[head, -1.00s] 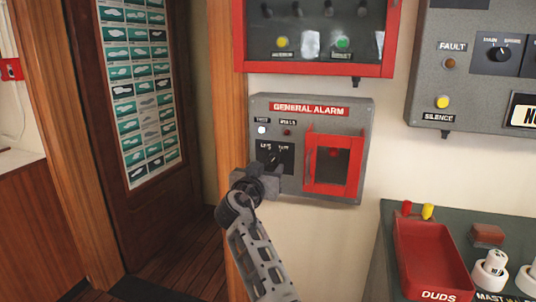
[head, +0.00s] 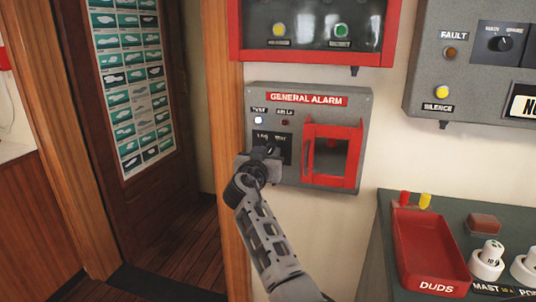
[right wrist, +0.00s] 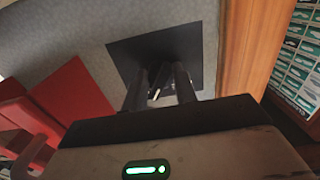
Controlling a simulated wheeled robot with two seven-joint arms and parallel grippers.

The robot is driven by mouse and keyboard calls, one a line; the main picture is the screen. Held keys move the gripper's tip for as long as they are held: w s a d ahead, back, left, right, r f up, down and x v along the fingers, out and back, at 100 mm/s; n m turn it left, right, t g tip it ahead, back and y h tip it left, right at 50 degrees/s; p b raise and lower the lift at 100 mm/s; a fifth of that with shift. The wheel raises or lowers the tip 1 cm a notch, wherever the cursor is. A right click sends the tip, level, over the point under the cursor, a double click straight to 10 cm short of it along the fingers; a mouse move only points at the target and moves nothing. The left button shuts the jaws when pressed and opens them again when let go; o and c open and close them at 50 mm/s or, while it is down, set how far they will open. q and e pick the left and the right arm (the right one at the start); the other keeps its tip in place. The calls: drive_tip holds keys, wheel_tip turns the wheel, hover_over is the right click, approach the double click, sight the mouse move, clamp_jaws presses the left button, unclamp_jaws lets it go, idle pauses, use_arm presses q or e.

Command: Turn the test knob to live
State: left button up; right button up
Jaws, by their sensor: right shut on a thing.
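The grey general alarm box (head: 357,112) hangs on the wall in the middle of the head view. Its black knob plate (head: 287,146) carries the labels LIVE and TEST, partly covered by my gripper. My right gripper (head: 269,152) is at this plate. In the right wrist view its two dark fingers (right wrist: 160,88) are shut on the test knob (right wrist: 155,94), one on each side. A short white mark shows on the knob between them. Which label it points to cannot be told. The white TEST lamp (head: 258,121) looks lit. My left gripper is not in view.
A red-framed cover (head: 310,158) is on the box, right of the knob. A red-framed cabinet (head: 310,56) hangs above. A grey panel (head: 425,85) is at right, over a bench with a red DUDS tray (head: 402,262). A door stands at left.

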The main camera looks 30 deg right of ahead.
drive_tip(key=shift+n, duration=0.3)
drive_tip(key=n, duration=0.6)
drive_tip(key=shift+n, duration=0.3)
drive_tip(key=n+p, duration=0.1)
drive_tip(key=n, duration=0.3)
drive_tip(key=shift+d+r, duration=0.1)
drive_tip(key=shift+n+p, duration=0.7)
drive_tip(key=shift+n, duration=0.6)
drive_tip(key=o, duration=1)
drive_tip(key=shift+s, duration=0.15)
